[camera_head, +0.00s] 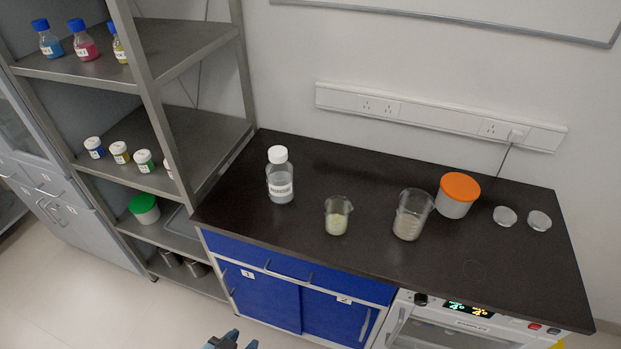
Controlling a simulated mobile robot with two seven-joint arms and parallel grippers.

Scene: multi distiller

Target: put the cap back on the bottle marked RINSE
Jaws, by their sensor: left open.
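A clear bottle (281,193) with a white label stands upright near the left end of the dark bench top. Its label is too small to read surely, though it may be RINSE. A white cap (277,154) sits on top of its neck; I cannot tell how tightly. No loose cap shows on the bench. My left gripper (232,342) only just enters at the bottom edge, open, in front of the cabinets and well apart from the bottle. My right gripper is not in view.
On the bench (370,175) stand a beaker with pale yellow contents (337,221), a larger beaker (409,224), an orange-lidded tub (457,197) and two small glass dishes (505,216). A metal shelf (190,50) with bottles and jars stands at left. The bench's front right is clear.

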